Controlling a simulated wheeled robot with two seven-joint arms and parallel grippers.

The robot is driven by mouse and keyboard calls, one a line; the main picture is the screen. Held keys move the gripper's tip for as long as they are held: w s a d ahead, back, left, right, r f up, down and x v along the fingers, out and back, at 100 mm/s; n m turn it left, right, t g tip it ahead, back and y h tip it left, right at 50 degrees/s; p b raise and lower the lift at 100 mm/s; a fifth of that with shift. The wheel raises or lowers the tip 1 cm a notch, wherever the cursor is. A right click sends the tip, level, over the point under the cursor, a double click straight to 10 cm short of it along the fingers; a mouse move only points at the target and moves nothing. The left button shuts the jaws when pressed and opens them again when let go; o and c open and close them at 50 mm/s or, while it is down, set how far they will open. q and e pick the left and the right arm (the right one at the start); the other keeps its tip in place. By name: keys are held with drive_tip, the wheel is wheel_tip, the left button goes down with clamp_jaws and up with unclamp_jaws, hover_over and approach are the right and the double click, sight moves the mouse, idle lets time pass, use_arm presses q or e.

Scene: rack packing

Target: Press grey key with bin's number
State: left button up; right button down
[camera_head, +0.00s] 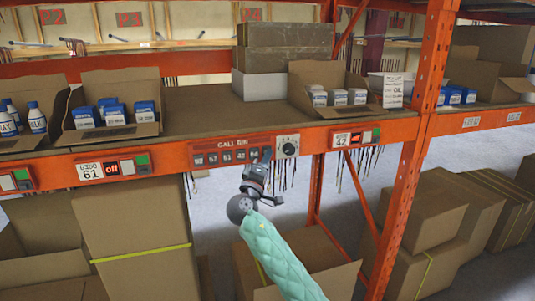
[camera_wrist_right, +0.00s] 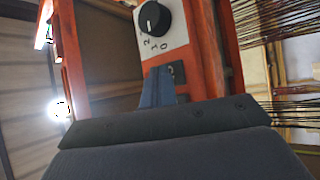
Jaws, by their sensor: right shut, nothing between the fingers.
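The CALL BIN panel (camera_head: 230,146) is a red strip on the orange shelf beam, with a row of small grey numbered keys (camera_head: 227,157). The numbers are small and hard to read; the keys at the right end are partly hidden by my gripper. My right gripper (camera_head: 266,157) is shut and empty, its tips at the right end of the key row. In the wrist view the closed fingers (camera_wrist_right: 158,84) point at the panel beside a dark key (camera_wrist_right: 178,72); I cannot tell whether they touch. My left gripper is out of view.
A black dial on a white plate (camera_head: 288,145) sits right of the keys. Bin labels 61 (camera_head: 90,172) and 42 (camera_head: 341,140) have small displays; the one by 61 reads "off". Open cartons (camera_head: 110,90) stand on the shelf above. Large boxes (camera_head: 135,230) stand below.

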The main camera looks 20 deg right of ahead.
drive_tip(key=shift+s, duration=0.8)
drive_tip(key=s+b, duration=0.1)
drive_tip(key=s, duration=0.4)
drive_tip(key=shift+d, duration=0.1)
idle(0.8)
